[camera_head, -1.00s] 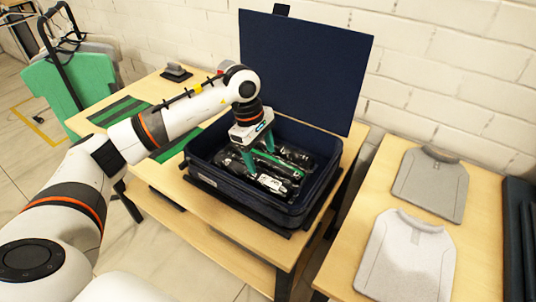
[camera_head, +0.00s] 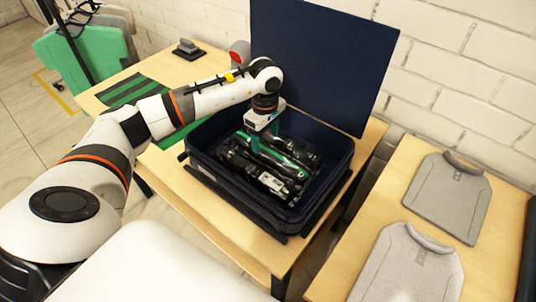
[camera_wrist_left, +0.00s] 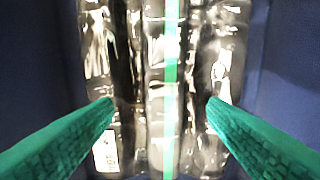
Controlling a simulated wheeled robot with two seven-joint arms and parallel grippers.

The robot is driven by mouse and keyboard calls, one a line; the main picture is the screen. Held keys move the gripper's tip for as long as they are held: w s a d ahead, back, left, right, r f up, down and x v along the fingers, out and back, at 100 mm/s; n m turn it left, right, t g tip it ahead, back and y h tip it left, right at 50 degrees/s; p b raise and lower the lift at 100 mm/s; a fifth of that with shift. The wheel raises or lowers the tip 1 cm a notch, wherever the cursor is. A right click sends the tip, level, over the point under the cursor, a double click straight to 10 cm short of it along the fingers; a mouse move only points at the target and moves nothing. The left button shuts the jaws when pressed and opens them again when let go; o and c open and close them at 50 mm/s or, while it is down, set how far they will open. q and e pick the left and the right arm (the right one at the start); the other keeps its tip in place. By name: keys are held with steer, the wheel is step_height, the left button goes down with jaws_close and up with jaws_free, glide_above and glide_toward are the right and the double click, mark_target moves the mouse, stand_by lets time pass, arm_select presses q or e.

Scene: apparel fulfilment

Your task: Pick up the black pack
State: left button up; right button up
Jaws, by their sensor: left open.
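Shiny, plastic-wrapped black packs (camera_head: 270,182) lie side by side in the open dark blue case (camera_head: 337,180). A green stripe runs along the middle one, and a white label shows near its front end. My left gripper (camera_head: 266,142) is over the back part of the packs, pointing down, with its green fingers apart. In the left wrist view the open fingers (camera_wrist_left: 160,104) stand on either side of the green-striped strip (camera_wrist_left: 170,60), over glossy dark wrapping. I cannot tell whether the fingertips touch the packs. My right gripper is out of view.
The case's raised lid (camera_head: 320,65) stands behind it. A striped green cloth (camera_head: 135,95) and a small dark stand (camera_head: 188,48) are on the same table. Two grey folded tops (camera_head: 450,195) lie on the right table (camera_head: 385,205). Green garments hang at far left.

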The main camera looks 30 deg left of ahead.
mark_target(268, 151)
arm_select(q)
steer(key=f, duration=0.1)
steer(key=f+p, duration=0.1)
steer(key=f, duration=0.2)
steer(key=shift+w+d+f, duration=0.2)
steer(key=shift+w+f, duration=0.05)
steer(key=shift+f, duration=0.3)
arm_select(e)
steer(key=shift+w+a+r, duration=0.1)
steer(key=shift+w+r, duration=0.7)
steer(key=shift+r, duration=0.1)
arm_select(q)
steer(key=shift+c, duration=0.6)
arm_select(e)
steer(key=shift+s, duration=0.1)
arm_select(q)
steer(key=c, duration=1)
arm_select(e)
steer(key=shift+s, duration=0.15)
